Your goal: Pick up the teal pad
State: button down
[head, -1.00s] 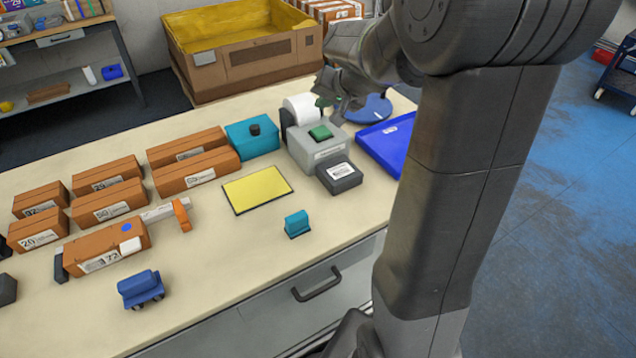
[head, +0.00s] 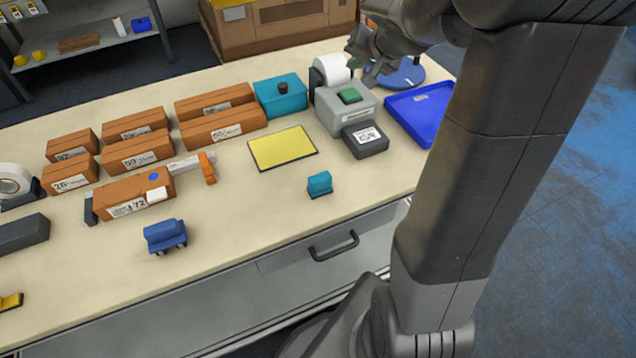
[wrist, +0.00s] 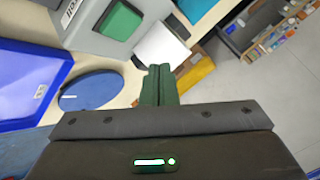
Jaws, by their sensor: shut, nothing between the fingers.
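A small teal pad-like block (head: 319,184) with a dark underside stands on the bench near its front edge, in the head view. A larger teal box (head: 279,97) with a black knob sits farther back; a teal corner of something (wrist: 196,9) shows at the top of the wrist view. My gripper (wrist: 159,72) has green fingers pressed together, with nothing between them. In the head view my gripper (head: 355,63) is high at the back right, by the white roll, well away from the small teal block and partly hidden by my arm.
A grey device (head: 345,107) with a green top, a dark box (head: 365,141), a blue tray (head: 420,112) and a blue disc (wrist: 88,91) are near my gripper. A yellow mat (head: 283,148), brown boxes (head: 223,127) and a blue wheeled item (head: 165,236) lie left. Bench around the small teal block is clear.

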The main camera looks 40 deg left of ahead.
jog(key=c, duration=1.7)
grip_release()
jog(key=shift+s+a, duration=0.1)
jog(key=shift+s, duration=0.2)
jog(key=o, duration=1.1)
jog(key=s+n+g+h, duration=0.1)
jog(key=s, duration=0.2)
jog(key=s+n+g+p, duration=0.1)
jog(key=s, duration=0.2)
jog(key=s+f+n+g+h, duration=0.1)
jog(key=s, duration=0.3)
jog(key=shift+h+p, duration=0.3)
jog(key=shift+c, duration=0.2)
jog(key=n+h+p, duration=0.2)
jog(key=n+h, duration=0.3)
jog(key=h, duration=0.1)
send_over(320, 177)
jog(key=f, duration=0.8)
jog(key=shift+w+a+f, duration=0.1)
jog(key=shift+w+f, duration=0.15)
jog(key=shift+w, duration=0.05)
jog(key=shift+s+f, duration=0.15)
jog(key=shift+f, duration=1.15)
jog(key=shift+s+f, duration=0.15)
jog(key=shift+f, duration=1.1)
